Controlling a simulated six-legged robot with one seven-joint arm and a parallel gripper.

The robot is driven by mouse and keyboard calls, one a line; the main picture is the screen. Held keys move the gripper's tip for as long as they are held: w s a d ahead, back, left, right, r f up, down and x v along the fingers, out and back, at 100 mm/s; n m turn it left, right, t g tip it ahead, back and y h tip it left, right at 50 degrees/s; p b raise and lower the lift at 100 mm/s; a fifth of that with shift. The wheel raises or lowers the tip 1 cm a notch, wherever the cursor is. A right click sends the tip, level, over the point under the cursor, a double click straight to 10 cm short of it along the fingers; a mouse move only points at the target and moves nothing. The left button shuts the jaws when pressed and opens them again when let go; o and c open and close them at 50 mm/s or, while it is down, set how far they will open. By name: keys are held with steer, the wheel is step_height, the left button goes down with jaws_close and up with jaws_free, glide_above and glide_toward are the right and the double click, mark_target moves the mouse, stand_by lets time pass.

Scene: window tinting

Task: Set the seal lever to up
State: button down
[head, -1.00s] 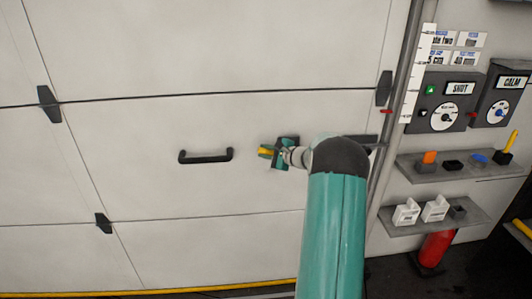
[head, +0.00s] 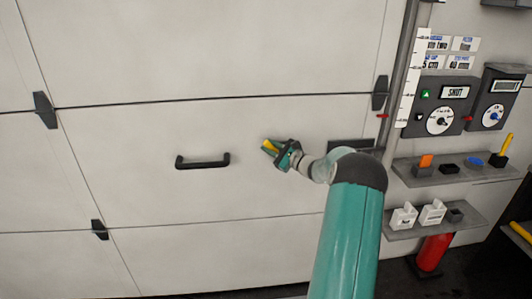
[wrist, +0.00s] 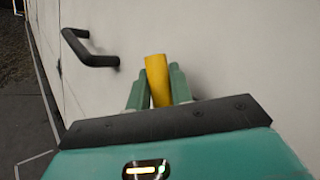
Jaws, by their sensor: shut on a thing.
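My gripper (head: 272,150) is shut on a yellow bar (head: 267,145), in front of the pale door (head: 130,150), right of its black handle (head: 203,161). In the wrist view the yellow bar (wrist: 157,78) sits between the two green fingers and sticks out past their tips, tilted slightly. Its mount, if it has one, is hidden. I cannot tell whether this bar is the seal lever, and no other lever is clearly labelled as such.
At right stand a control box reading SHUT (head: 438,110), a second box with a dial (head: 497,100), two shelves (head: 415,178) with small items, and a red extinguisher (head: 432,253). A grey pipe (head: 400,70) runs beside the door.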

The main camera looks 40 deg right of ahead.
steer(key=d+m+t, duration=0.1)
steer(key=s+d+r+m+t, duration=0.1)
steer(key=m, duration=0.1)
steer(key=s+d+r+m+t+h, duration=0.1)
steer(key=shift+s+d+r+m+t+h, duration=0.1)
steer(key=shift+s+d+m+t+h, duration=0.35)
steer(key=shift+m, duration=0.5)
steer(key=shift+s+d+r+m+t+h, duration=0.1)
steer(key=shift+s+d+m+t+h, duration=0.1)
steer(key=shift+d+m+t+h, duration=0.45)
steer(key=shift+s+d+r+m+t+h, duration=0.1)
steer(key=shift+s+d+m+t+h, duration=0.3)
steer(key=shift+m, duration=0.8)
steer(key=shift+a+f, duration=0.1)
steer(key=c, duration=1.3)
jaws_free()
steer(key=shift+o, duration=0.2)
steer(key=shift+w, duration=0.1)
steer(key=v, duration=1.3)
steer(key=shift+s+a+f, duration=0.15)
steer(key=shift+s+a, duration=0.05)
steer(key=shift+s, duration=0.2)
